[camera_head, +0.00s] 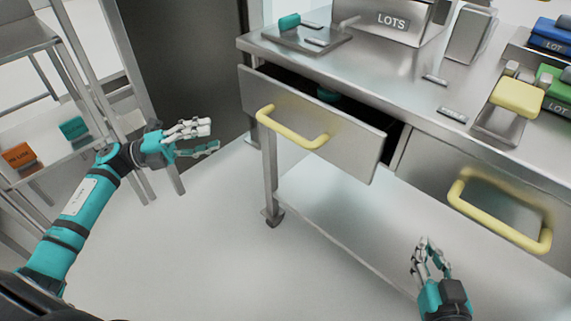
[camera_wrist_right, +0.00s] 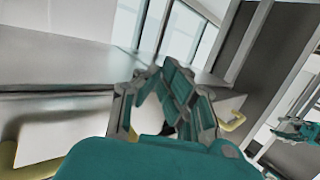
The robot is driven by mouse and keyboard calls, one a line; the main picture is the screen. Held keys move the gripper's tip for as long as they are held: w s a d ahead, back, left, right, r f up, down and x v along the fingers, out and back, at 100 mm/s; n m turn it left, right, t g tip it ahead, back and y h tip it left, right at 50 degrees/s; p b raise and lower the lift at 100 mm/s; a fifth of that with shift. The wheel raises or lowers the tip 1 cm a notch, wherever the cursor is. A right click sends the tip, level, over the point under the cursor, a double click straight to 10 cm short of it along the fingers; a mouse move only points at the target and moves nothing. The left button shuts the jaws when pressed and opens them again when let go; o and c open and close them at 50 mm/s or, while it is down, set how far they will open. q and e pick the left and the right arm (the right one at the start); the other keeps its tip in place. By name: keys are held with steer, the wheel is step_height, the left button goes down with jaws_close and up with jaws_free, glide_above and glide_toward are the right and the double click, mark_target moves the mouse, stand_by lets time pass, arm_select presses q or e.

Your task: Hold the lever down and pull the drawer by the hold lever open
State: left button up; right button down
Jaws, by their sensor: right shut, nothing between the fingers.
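The left drawer (camera_head: 315,125) stands partly open, with a yellow bar handle (camera_head: 292,132) on its front. The right drawer (camera_head: 425,170) looks closed; its yellow handle (camera_head: 500,222) also shows in the right wrist view (camera_wrist_right: 8,155). A yellow-topped block on a metal base, perhaps the hold lever (camera_head: 517,97), sits on the counter above the right drawer. My left gripper (camera_head: 212,138) is open and empty, left of the open drawer and apart from its handle. My right gripper (camera_head: 431,245) is shut and empty, below and left of the right handle, touching nothing; its fingers fill the wrist view's middle (camera_wrist_right: 180,95).
The metal counter (camera_head: 390,75) carries a tray with a teal piece (camera_head: 289,21), a LOTS box (camera_head: 385,20), and blue (camera_head: 550,38) and green bins at right. A rack (camera_head: 75,145) stands at left. The floor between is clear.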

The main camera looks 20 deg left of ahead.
arm_select(q)
steer(key=s+d+m+g, duration=0.1)
steer(key=s+m+g, duration=0.1)
steer(key=b, duration=0.2)
glide_toward(286, 129)
steer(key=x, duration=0.6)
steer(key=f+x, duration=0.1)
steer(key=x, duration=0.2)
steer(key=shift+w+d+r, duration=0.1)
steer(key=shift+w+d, duration=0.1)
steer(key=shift+d, duration=0.2)
arm_select(e)
step_height(286, 129, up, 7)
steer(key=t+y, duration=0.1)
steer(key=t, duration=0.2)
steer(key=shift+s+a+f+t, duration=0.15)
steer(key=shift+s+a+t, duration=0.1)
steer(key=shift+a+t, duration=0.05)
arm_select(q)
jaws_close()
